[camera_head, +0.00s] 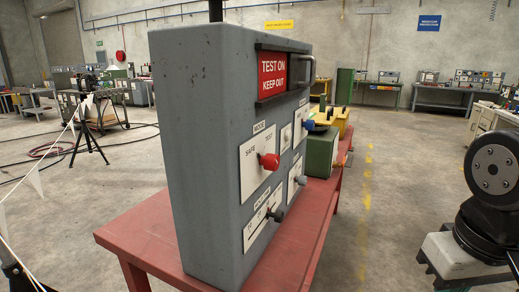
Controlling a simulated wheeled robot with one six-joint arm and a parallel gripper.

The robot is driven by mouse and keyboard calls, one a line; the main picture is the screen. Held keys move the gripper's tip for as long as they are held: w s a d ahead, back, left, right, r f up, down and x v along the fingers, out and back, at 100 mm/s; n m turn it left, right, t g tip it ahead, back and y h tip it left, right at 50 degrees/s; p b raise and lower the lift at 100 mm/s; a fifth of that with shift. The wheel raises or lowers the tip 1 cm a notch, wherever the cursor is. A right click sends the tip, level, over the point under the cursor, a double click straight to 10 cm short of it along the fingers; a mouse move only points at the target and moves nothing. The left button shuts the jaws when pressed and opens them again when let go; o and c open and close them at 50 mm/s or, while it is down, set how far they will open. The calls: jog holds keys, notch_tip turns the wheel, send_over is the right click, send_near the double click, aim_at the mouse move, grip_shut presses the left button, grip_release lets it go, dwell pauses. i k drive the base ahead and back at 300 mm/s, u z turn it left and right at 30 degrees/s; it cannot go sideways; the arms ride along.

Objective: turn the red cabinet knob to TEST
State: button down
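The grey cabinet (190,150) stands upright on a red table (150,235). Its front panel faces right and is seen at a steep angle. The red knob (269,161) sticks out from a white plate (250,180) marked MODE, with SAFE at the left and TEST at the right. I cannot tell which mark the knob points to. My gripper is not in view; a dark round joint and pale link at the right edge look like part of my arm, well apart from the cabinet.
A red TEST ON KEEP OUT sign (272,75) is above. A green box (322,152) stands behind. The floor right of the table is clear.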

aim_at(271, 161)
jog(key=k, duration=1.2)
jog(key=z, duration=0.9)
jog(key=i, duration=1.35)
jog(key=u, duration=0.75)
